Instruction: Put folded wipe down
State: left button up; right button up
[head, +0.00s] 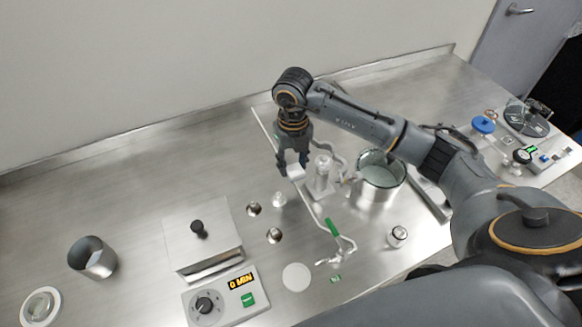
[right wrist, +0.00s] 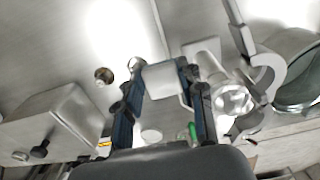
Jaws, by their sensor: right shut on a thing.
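The folded wipe (head: 295,171) is a small white pad between the fingers of my right gripper (head: 293,168) in the head view. In the right wrist view the white wipe (right wrist: 164,80) sits between the two dark fingers of the gripper (right wrist: 163,88), which is shut on it. The gripper points down above the steel bench (head: 130,180), left of a clear glass fitting (head: 322,175). Whether the wipe touches the bench is hard to tell. My left gripper is not in view.
A steel pot (head: 380,178) stands right of the glass fitting. A green-handled valve (head: 333,228) and a white disc (head: 296,277) lie nearer. A lidded box (head: 202,240), a dial controller (head: 222,300) and an open metal cup (head: 93,257) stand left. The back-left bench is clear.

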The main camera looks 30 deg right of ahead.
jog(key=s+a+r+m+b, duration=0.1)
jog(key=s+m, duration=0.5)
jog(key=m, duration=1.1)
jog(key=s+a+r+m+b, duration=0.1)
jog(key=s+a+r+m, duration=0.3)
jog(key=m, duration=1.4)
jog(key=s, duration=0.2)
jog(key=shift+s+a+r+b, duration=0.3)
jog(key=shift+r+b, duration=0.05)
